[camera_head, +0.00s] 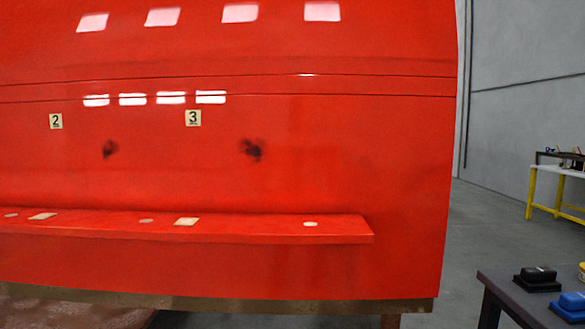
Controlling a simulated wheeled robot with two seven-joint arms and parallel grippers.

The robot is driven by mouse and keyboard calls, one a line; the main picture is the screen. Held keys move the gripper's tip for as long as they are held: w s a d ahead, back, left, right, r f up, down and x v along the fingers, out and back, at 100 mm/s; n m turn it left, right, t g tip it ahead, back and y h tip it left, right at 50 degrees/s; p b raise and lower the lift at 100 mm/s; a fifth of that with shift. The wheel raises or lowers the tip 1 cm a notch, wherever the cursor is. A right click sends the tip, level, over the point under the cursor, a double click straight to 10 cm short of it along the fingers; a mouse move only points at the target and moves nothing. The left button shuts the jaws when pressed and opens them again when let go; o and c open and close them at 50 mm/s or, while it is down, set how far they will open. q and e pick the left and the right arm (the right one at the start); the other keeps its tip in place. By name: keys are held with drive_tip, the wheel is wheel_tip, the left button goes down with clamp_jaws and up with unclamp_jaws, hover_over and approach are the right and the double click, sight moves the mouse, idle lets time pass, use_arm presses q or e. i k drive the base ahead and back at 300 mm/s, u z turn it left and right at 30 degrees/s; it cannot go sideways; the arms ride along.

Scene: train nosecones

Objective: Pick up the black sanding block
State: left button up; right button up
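The black sanding block (538,276) sits on a dark table (503,289) at the lower right of the head view. It has a grey-black top on a wider black base. A blue block (570,307) of similar shape is just in front of it and to its right, partly cut off by the picture edge. Neither of my grippers shows in the head view, so I cannot see where they are or how they stand.
A large red nosecone panel (330,160) fills the left and middle, with a protruding ledge (270,229), number tags and two dark smudges. A yellow object is cut off at the right edge. A yellow-legged workbench (556,170) stands far right. Grey floor lies between.

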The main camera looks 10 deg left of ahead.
sight(535, 279)
drive_tip(key=u, duration=1.35)
drive_tip(key=k, duration=1.25)
drive_tip(key=z, duration=1.45)
drive_tip(key=i, duration=0.45)
drive_tip(key=u, duration=0.15)
